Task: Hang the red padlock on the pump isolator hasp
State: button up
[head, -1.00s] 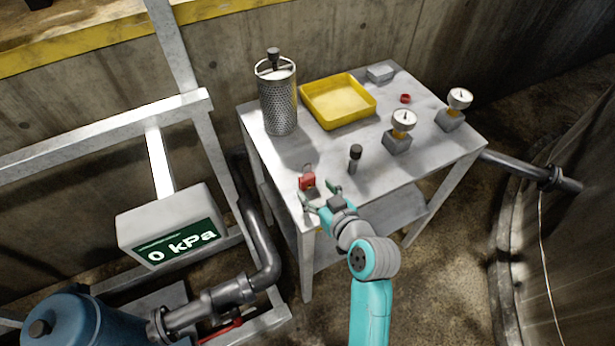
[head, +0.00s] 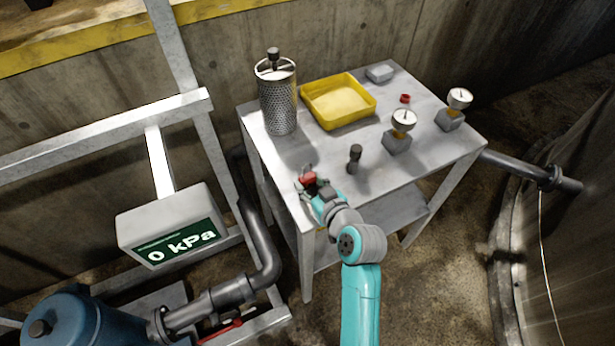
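The red padlock (head: 308,178) is at the near left corner of the metal table, its grey shackle pointing away from me. My gripper (head: 311,186) is at the padlock, its fingers drawn in and apparently shut on the padlock body. The gripper hides the lower part of the padlock, and I cannot tell whether it still touches the table. I cannot make out the pump isolator hasp. A red lever (head: 221,332) shows on the pipework at the bottom left.
The metal table (head: 285,165) also holds a perforated canister (head: 278,103), a yellow tray (head: 318,117), a dark-topped cylinder (head: 354,158), two gauges (head: 403,123), a grey box (head: 380,73) and a red ring (head: 405,98).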

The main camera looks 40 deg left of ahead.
jog(key=shift+r, duration=2.55)
